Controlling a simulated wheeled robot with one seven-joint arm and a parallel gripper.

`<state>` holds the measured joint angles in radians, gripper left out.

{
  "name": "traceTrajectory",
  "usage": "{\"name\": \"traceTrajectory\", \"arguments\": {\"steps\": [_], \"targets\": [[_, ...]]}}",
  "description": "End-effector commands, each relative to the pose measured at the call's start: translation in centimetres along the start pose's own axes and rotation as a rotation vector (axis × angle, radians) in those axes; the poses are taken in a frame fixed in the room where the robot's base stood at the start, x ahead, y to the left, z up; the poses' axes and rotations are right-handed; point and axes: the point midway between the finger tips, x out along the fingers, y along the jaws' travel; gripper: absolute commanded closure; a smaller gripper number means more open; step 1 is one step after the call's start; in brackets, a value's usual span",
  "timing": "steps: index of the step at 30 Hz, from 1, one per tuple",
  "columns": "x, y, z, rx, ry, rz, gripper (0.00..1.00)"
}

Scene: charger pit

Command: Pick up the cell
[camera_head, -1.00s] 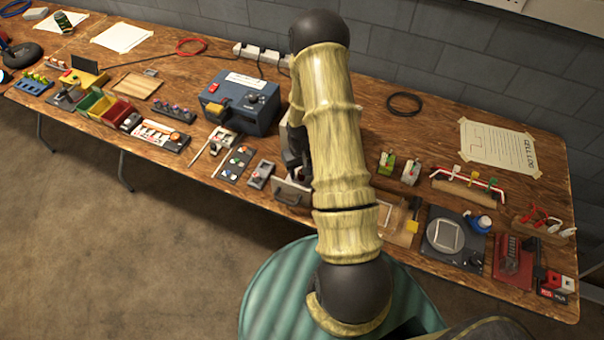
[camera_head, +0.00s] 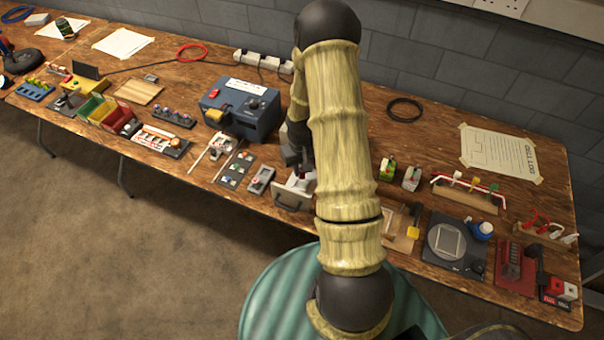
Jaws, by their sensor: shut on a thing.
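My gripper (camera_head: 303,169) is dark and sits at the middle of the bench, largely hidden behind my pale yellow arm. It is shut on a small dark red thing (camera_head: 303,174), which I take to be the cell. Most of the cell is hidden by the jaws and the arm. Gripper and cell are over or in front of a pale open box (camera_head: 291,196) with a handle on its front. I cannot tell whether the cell touches the box.
A blue box with a red switch (camera_head: 243,108) stands left of my gripper. Small trays and parts line the bench's front edge on the left. Bare wood surrounds the black ring (camera_head: 405,109).

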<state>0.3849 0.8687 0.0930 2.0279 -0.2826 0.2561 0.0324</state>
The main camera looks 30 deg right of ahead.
Motion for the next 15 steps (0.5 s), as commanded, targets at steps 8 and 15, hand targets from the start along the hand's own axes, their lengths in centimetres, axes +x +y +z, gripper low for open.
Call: {"name": "traceTrajectory", "arguments": {"steps": [8,15], "targets": [[-4.7,0.1,0.0,0.001,0.002,0.001,1.0],[-5.7,0.0,0.1,0.0,-0.002,0.0,1.0]]}}
